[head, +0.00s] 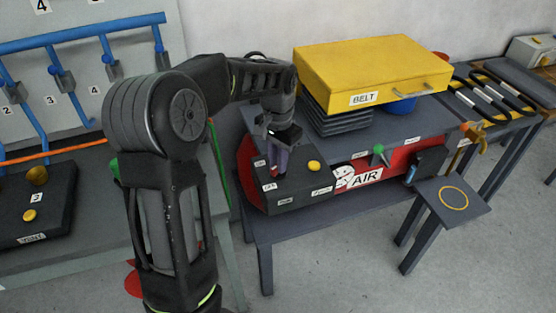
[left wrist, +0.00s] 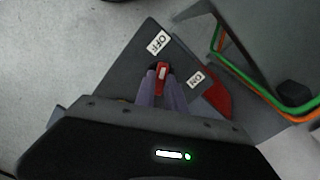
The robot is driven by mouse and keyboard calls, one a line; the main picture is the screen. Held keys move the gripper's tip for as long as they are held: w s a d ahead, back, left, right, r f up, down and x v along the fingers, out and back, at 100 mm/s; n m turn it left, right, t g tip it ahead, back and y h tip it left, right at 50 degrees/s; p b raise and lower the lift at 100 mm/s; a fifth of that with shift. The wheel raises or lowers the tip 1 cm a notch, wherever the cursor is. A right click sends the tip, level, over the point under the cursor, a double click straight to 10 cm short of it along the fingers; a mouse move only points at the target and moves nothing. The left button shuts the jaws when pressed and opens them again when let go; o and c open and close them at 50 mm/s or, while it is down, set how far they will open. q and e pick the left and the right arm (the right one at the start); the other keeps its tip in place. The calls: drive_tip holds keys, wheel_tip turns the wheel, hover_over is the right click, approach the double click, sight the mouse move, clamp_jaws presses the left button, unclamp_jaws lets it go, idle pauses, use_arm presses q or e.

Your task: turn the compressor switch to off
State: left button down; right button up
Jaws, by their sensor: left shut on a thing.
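The compressor is a red unit with an AIR label (head: 366,177), set on a grey table. A dark control box (head: 300,186) is at its left end. In the left wrist view a small red switch (left wrist: 163,72) with a white mark lies between an OFF label (left wrist: 158,42) and an ON label (left wrist: 196,79). My left gripper (left wrist: 163,82) points down at the box and is shut on the switch, with a finger on each side. In the head view the gripper (head: 276,160) hides the switch. I cannot tell exactly which label it points at.
A yellow BELT case (head: 368,70) rests on a dark ribbed block (head: 335,117) just right of my gripper. A yellow button (head: 314,166) and a green valve handle (head: 378,150) stand close by. A panel with blue pipes (head: 85,40) is at the left.

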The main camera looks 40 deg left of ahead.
use_arm(q)
drive_tip(key=shift+n, duration=1.1)
drive_tip(key=c, duration=1.4)
unclamp_jaws()
wheel_tip(320, 180, up, 8)
drive_tip(key=shift+f, duration=0.1)
